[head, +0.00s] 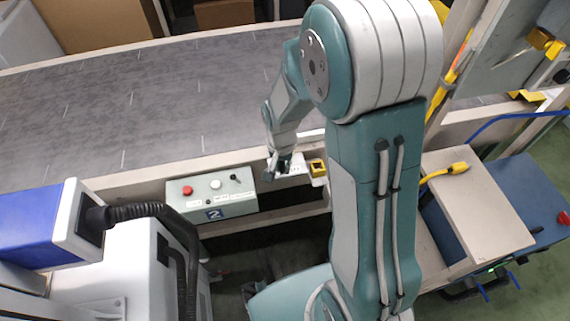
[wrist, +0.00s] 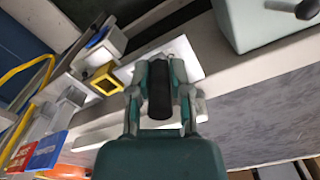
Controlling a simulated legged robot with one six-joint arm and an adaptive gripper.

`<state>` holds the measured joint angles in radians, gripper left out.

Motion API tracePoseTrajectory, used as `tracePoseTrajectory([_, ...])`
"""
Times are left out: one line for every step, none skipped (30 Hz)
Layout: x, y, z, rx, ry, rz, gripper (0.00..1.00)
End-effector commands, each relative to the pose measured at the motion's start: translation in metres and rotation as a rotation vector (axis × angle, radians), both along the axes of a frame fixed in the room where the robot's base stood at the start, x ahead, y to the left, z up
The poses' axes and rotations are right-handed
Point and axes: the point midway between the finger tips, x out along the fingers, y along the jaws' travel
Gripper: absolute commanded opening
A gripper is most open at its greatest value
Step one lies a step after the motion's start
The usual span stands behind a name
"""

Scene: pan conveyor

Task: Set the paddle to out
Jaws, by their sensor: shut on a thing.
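My gripper (head: 279,167) is at the front rail of the conveyor, just right of the grey control box. In the wrist view my gripper (wrist: 161,78) is shut on a dark upright bar, which I take to be the paddle (wrist: 159,92). The bar stands in front of a white plate (wrist: 189,58) on the rail. In the head view the paddle is mostly hidden by my gripper. Any "out" marking is not readable.
The grey control box (head: 212,196) with red and white buttons and a black knob is on the left. A yellow square-framed part (head: 317,168) sits close on the right. The conveyor belt (head: 150,105) is empty. A blue-and-white machine (head: 75,222) stands at the lower left.

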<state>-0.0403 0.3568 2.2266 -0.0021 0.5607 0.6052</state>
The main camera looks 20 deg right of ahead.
Motion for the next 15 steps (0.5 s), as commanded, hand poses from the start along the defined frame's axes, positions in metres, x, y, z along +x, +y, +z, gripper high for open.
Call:
tracePoseTrajectory([0.0011, 0.0017, -0.0005, 0.002, -0.002, 0.001, 0.34])
tracePoseTrajectory([0.001, 0.0016, -0.0005, 0.001, -0.003, 0.002, 0.48])
tracePoseTrajectory([0.001, 0.0014, -0.0005, 0.001, -0.003, 0.002, 0.6])
tracePoseTrajectory([0.001, 0.0012, -0.0004, 0.001, -0.003, 0.002, 0.6])
tracePoseTrajectory([0.001, 0.0008, -0.0004, 0.002, -0.002, 0.002, 0.6])
tracePoseTrajectory([0.001, 0.0002, -0.0003, 0.002, -0.002, 0.001, 0.6])
tracePoseTrajectory([0.001, -0.0004, -0.0003, 0.002, -0.002, 0.001, 0.6])
tracePoseTrajectory([0.001, -0.0007, -0.0002, 0.002, -0.002, 0.001, 0.6])
tracePoseTrajectory([0.0009, -0.0009, -0.0002, 0.002, -0.002, 0.001, 0.6])
tracePoseTrajectory([0.001, -0.0011, -0.0002, 0.002, -0.002, 0.001, 0.6])
tracePoseTrajectory([0.0009, -0.0012, -0.0001, 0.002, -0.002, 0.001, 0.6])
tracePoseTrajectory([0.0009, -0.0013, -0.0001, 0.002, -0.002, 0.001, 0.6])
tracePoseTrajectory([0.0009, -0.0016, 0.0003, 0.002, -0.002, 0.001, 0.6])
tracePoseTrajectory([0.001, -0.0018, 0.001, 0.003, -0.003, 0.001, 0.6])
tracePoseTrajectory([0.0012, -0.0019, 0.0029, 0.002, -0.004, 0.001, 0.6])
